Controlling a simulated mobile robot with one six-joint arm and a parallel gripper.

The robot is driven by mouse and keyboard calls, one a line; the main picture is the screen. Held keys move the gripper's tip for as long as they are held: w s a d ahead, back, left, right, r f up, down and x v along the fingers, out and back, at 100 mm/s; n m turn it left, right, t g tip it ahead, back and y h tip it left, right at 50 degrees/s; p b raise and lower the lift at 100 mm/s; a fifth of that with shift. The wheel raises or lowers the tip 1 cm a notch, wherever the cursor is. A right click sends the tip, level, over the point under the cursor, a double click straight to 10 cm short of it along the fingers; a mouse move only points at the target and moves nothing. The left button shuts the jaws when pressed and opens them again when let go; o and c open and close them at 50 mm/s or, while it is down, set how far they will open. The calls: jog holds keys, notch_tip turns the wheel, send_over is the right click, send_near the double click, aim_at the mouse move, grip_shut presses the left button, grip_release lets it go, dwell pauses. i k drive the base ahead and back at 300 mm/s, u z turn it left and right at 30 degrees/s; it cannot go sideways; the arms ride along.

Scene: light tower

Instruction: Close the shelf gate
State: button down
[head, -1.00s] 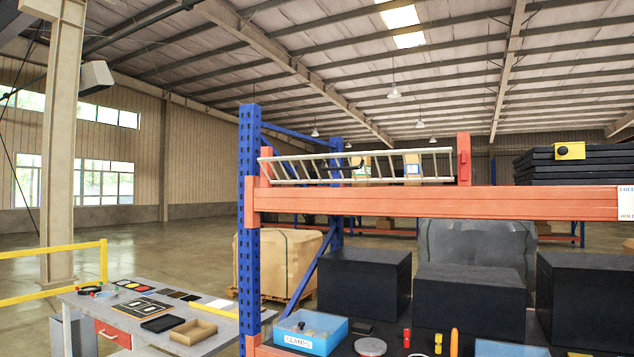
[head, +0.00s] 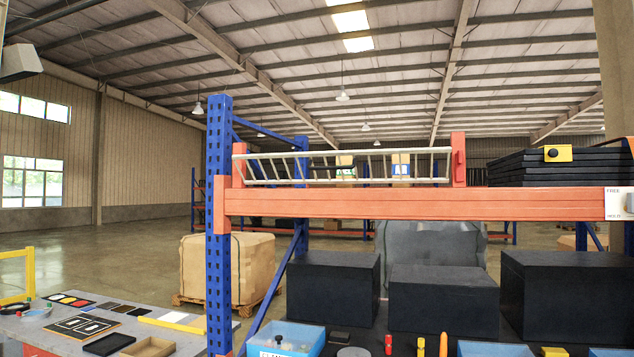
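The shelf gate (head: 345,167) is a pale metal, ladder-like barrier above the orange beam (head: 400,203) of the blue and orange rack. It runs between a short orange post at the left (head: 238,165) and another at the right (head: 459,159), which carries a small red part. The gate's right end appears close to the right post. I cannot tell whether it touches the post or is latched. My gripper is not seen in the head view.
A stack of black panels (head: 545,170) with a yellow box on it sits right of the gate. Black boxes (head: 443,300) and blue bins (head: 285,340) fill the lower shelf. A worktable (head: 50,335) stands at the left. A blue upright (head: 219,230) bounds the rack.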

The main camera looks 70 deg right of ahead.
aim_at(432, 149)
jog(key=z, duration=0.45)
jog(key=i, duration=0.85)
jog(key=z, duration=0.5)
